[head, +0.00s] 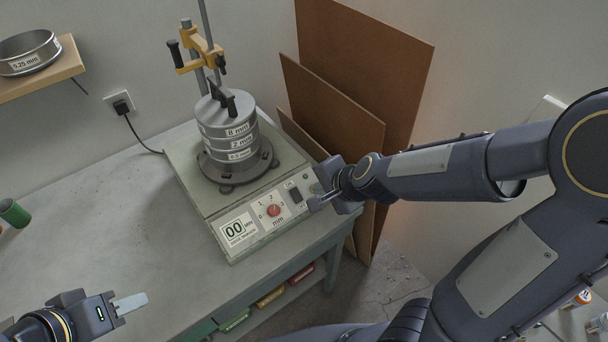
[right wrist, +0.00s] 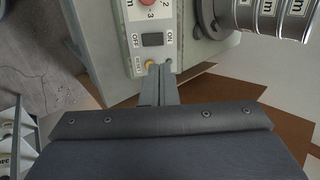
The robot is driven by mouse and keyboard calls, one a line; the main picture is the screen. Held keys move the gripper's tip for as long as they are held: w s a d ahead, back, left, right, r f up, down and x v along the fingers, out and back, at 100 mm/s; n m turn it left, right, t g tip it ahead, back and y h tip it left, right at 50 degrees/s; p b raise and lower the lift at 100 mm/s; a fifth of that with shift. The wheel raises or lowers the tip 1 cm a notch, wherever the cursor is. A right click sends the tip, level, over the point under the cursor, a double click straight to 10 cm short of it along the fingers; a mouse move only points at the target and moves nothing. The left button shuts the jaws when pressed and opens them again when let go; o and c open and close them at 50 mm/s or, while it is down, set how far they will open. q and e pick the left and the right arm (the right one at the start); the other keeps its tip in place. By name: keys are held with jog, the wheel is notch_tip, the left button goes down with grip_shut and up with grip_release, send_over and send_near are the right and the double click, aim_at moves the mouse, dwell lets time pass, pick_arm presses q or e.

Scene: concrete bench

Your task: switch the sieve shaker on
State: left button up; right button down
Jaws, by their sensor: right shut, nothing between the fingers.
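The sieve shaker (head: 185,175) stands on the bench with a stack of labelled sieves (head: 235,140) on it. Its front panel has a display (head: 235,230) reading 00, a red dial (head: 273,210) and a black rocker switch (head: 295,195). In the right wrist view the rocker switch (right wrist: 152,39) sits between the OFF and ON labels, with a yellow reset button (right wrist: 150,64) beside it. My right gripper (head: 318,202) is shut and empty at the panel's right end. Its fingertips (right wrist: 158,68) appear close to the yellow button; contact is unclear. My left gripper (head: 132,303) is over the bench's near left, its jaw gap unclear.
A yellow clamp (head: 195,52) rises on rods above the sieves. A wall plug (head: 121,105) has a cable running towards the shaker. Brown boards (head: 335,110) lean behind the bench's right end. A green cylinder (head: 14,213) lies at the left. The bench's left part is mostly clear.

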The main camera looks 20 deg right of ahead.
jog(key=shift+w+d+f, duration=0.15)
jog(key=shift+w+d, duration=0.05)
jog(key=shift+w, duration=0.2)
jog(key=b, duration=0.8)
send_near(294, 190)
jog(key=x, duration=0.6)
jog(key=shift+s, duration=0.1)
jog(key=shift+w+a+f, duration=0.2)
jog(key=shift+w+f, duration=0.1)
